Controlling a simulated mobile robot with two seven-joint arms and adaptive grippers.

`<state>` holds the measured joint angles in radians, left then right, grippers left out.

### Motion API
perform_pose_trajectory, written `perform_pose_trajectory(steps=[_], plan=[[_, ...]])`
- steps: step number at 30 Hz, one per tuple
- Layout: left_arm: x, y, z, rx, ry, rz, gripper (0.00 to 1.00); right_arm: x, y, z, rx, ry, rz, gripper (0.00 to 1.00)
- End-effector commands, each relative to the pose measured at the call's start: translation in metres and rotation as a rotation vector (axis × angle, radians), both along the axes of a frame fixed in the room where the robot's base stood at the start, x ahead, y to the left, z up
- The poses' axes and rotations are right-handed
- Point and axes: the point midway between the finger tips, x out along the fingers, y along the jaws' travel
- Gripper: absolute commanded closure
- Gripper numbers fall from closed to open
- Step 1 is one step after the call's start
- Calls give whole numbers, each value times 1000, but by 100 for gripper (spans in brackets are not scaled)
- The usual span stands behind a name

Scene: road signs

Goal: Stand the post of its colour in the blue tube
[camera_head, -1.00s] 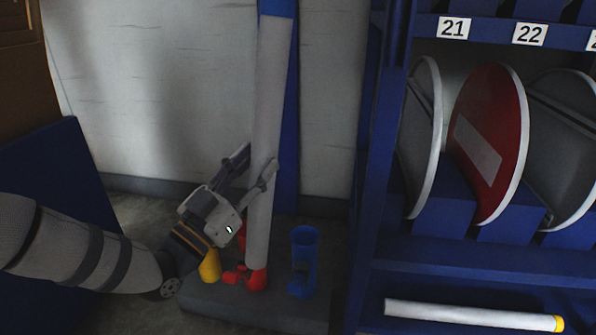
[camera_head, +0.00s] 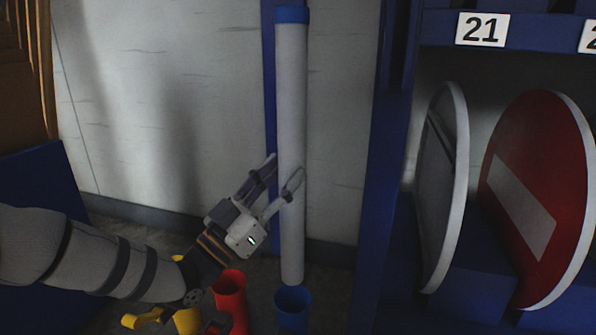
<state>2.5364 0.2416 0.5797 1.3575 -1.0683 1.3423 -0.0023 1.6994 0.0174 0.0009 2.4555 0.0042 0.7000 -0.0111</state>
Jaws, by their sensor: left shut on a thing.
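A tall grey post (camera_head: 291,110) with a blue band at its top stands nearly upright in my left gripper (camera_head: 281,180), which is shut on it around its lower half. The post's lower end shows just above the mouth of the blue tube (camera_head: 293,300), roughly over it. A small gap or slight overlap in depth cannot be told. The blue tube is open at the top and cut off by the bottom edge of the view. My right gripper is not in view.
A red tube (camera_head: 230,298) stands left of the blue tube, with yellow parts (camera_head: 187,320) further left. A blue rack (camera_head: 385,190) with round signs, one red and white (camera_head: 540,200), stands to the right. A pale wall is behind.

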Motion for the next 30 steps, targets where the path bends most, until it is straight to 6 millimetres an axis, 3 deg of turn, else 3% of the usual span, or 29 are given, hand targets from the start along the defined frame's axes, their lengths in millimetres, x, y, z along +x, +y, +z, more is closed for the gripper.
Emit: perform_pose_trajectory(steps=[7, 10, 13, 30], plan=[[1, 1, -33, -3, 4, 1, 100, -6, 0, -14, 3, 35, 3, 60], [0, 0, -25, -3, -1, 0, 100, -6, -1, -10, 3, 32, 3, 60], [1, 0, -37, -3, 1, 1, 100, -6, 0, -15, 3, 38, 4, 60], [0, 0, -147, -4, 1, 2, 100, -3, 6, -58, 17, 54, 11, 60]])
